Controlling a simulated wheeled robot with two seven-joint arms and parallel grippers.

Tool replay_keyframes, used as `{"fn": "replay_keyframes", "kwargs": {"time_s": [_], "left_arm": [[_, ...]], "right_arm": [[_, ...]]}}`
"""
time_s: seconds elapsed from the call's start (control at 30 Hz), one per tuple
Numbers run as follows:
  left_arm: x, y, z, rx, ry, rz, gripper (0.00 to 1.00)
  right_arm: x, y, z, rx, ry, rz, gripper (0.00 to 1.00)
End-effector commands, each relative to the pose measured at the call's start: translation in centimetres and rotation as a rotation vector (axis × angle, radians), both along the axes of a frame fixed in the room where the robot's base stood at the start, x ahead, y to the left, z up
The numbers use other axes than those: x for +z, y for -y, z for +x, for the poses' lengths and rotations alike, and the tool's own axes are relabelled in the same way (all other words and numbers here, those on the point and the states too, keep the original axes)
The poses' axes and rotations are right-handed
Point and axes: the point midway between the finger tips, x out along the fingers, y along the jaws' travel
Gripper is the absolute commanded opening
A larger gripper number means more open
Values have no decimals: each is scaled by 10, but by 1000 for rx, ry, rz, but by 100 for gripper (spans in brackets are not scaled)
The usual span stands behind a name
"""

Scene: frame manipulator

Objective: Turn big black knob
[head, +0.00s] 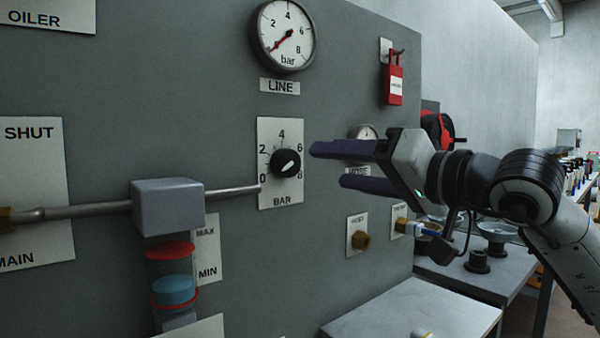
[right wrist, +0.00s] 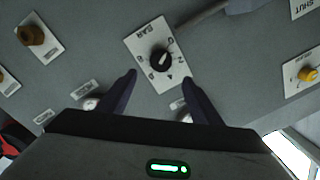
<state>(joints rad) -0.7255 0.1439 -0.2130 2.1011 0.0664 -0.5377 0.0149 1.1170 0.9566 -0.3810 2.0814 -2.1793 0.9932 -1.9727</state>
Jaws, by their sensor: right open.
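The big black knob (head: 287,163) sits on a white plate (head: 281,192) marked BAR, with a dial scale around it. Its white pointer mark slants up to the right in the head view. My right gripper (head: 325,166) is to the right of the knob, its dark fingers open and pointing toward the panel, apart from the knob. In the right wrist view the knob (right wrist: 161,60) lies ahead of and between the two open fingertips (right wrist: 160,75), with nothing held. My left gripper is not in view.
A LINE gauge (head: 285,35) is above the knob. A pipe (head: 90,209) with a grey block runs to the left. A red padlock (head: 394,83) hangs at upper right, and brass fittings (head: 361,240) sit lower right. A grey table (head: 415,312) stands below.

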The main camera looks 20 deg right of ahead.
Motion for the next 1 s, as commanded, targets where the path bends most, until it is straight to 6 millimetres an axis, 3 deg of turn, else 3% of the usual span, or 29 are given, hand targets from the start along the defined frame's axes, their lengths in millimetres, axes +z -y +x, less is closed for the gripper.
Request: {"fn": "replay_keyframes", "kwargs": {"time_s": [0.5,0.93,1.0], "left_arm": [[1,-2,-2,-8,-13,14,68],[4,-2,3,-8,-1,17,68],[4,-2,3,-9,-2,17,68]], "right_arm": [[1,-36,78,5,-5,6,59],[-1,-41,88,5,-3,4,59],[0,-41,88,5,-4,5,49]]}}
